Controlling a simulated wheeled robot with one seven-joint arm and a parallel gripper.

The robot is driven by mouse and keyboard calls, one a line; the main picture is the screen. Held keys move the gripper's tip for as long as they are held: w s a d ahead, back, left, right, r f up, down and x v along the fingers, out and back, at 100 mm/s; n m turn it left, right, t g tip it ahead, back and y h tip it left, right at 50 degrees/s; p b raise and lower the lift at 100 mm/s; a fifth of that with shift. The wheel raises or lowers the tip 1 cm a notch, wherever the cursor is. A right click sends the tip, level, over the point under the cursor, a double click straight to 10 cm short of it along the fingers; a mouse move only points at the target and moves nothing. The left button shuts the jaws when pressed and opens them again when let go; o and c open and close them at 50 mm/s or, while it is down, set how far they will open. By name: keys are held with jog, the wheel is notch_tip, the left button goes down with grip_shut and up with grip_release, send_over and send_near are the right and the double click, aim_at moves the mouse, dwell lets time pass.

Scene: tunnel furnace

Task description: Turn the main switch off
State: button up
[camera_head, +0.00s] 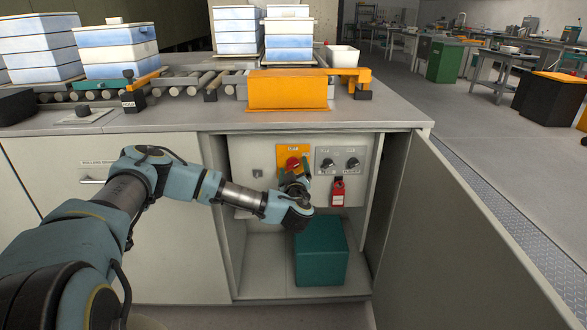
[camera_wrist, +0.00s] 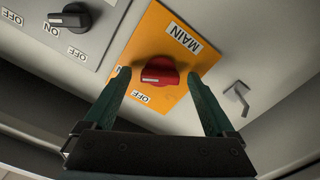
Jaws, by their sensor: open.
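The main switch is a red rotary knob (camera_wrist: 160,72) on an orange plate (camera_wrist: 158,40) with a MAIN label; it also shows in the head view as a red knob (camera_head: 292,164), partly hidden by my gripper. In the wrist view, the white mark on the knob points left. An OFF label (camera_wrist: 139,96) is below it, and another label is partly hidden by my left finger. I cannot tell which label the mark meets. My gripper (camera_wrist: 157,76) is open, with one finger on each side of the knob. Contact cannot be made out.
The panel is inside an open cabinet, with its door (camera_head: 450,230) swung out to the right. Black knobs (camera_head: 340,163) and a red padlock-like tag (camera_head: 338,192) are right of the switch. A teal box (camera_head: 320,252) stands below. A hook (camera_wrist: 238,97) is near my right finger.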

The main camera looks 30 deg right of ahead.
jog(key=shift+w, duration=0.15)
jog(key=c, duration=1.4)
